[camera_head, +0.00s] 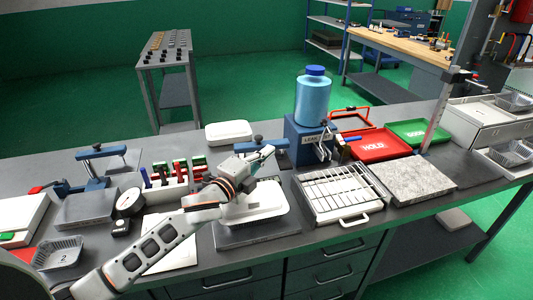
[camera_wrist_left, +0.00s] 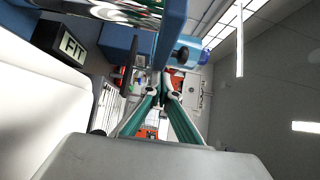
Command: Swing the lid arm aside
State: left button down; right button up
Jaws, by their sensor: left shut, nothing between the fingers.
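My left gripper (camera_head: 268,153) is shut with nothing between its fingers. It reaches in from the left over the middle fixture, close to a blue lid arm (camera_head: 270,144) with a dark knob on top. Whether the fingers touch the arm I cannot tell. In the left wrist view the teal fingers (camera_wrist_left: 161,84) meet just by a blue bar (camera_wrist_left: 170,32), which appears to be the same lid arm. Below the gripper a white plate or lid (camera_head: 262,207) sits on a grey base (camera_head: 257,238); my wrist hides part of it. My right gripper is not in view.
A blue block with a blue bottle (camera_head: 312,98) stands just right of the gripper. A dial gauge (camera_head: 129,203) and another blue-armed fixture (camera_head: 95,183) stand left.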

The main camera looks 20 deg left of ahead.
pick_arm(q)
jog(key=shift+w+a+r+n+y, duration=0.15)
jog(key=shift+w+n+y, duration=0.2)
jog(key=shift+y, duration=0.2)
jog(key=shift+w+a+r+n+y, duration=0.1)
jog(key=shift+w+n+y, duration=0.25)
jog(key=shift+y, duration=0.2)
